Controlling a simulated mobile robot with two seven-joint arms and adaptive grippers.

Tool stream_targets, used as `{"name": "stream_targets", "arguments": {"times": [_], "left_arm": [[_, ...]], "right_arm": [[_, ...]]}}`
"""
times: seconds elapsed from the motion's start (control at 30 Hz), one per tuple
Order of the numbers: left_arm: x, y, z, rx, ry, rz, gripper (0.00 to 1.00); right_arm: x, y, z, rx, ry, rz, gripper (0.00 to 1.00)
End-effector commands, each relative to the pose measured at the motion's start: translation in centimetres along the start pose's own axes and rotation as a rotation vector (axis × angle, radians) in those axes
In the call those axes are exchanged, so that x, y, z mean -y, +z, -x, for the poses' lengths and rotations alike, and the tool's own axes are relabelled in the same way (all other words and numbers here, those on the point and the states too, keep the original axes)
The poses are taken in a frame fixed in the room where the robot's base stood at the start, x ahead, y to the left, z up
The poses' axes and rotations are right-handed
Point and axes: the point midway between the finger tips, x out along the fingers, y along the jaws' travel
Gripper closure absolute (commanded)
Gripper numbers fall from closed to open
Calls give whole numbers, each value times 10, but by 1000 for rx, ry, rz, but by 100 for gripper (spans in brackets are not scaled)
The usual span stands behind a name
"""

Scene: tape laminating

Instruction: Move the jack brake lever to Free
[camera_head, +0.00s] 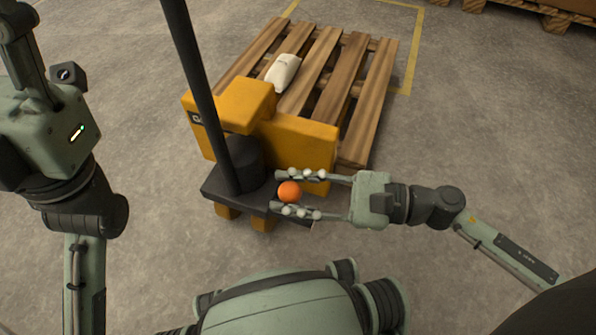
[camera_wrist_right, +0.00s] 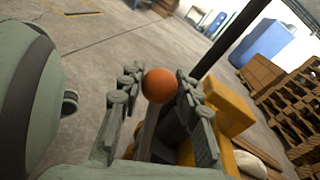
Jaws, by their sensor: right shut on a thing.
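The jack brake lever ends in an orange ball knob (camera_head: 289,191) at the front of the yellow pallet jack (camera_head: 305,140). My right gripper (camera_head: 295,193) reaches in from the right with its two fingers on either side of the knob. In the right wrist view the knob (camera_wrist_right: 159,86) sits between the fingertips, with its grey stem (camera_wrist_right: 147,135) below it. The gripper is shut on the lever knob. My left arm shows at the left of the head view; its fingers are not clearly seen.
A wooden pallet (camera_head: 325,70) with a white bag (camera_head: 283,72) on it lies behind the jack. The jack's black handle pole (camera_head: 195,75) rises close to the left of the knob. Stacked pallets (camera_wrist_right: 290,110) stand farther off. The floor to the right is clear.

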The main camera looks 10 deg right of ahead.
Motion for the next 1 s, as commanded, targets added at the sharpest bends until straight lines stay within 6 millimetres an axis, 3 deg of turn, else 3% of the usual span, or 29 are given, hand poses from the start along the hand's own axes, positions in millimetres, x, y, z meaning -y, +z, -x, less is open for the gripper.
{"name": "stream_targets", "arguments": {"times": [0.53,0.57,0.7,1.0], "left_arm": [[-1,0,0,-1,16,-1,56],[-2,0,0,-2,16,-1,56],[-2,0,0,-3,14,0,56],[-1,-1,0,-5,2,3,56]], "right_arm": [[-13,-2,-2,1,11,-12,100],[-13,-2,-2,1,11,-12,65],[-12,-2,-2,1,10,-11,48],[-9,-1,-2,1,4,-7,46]]}}
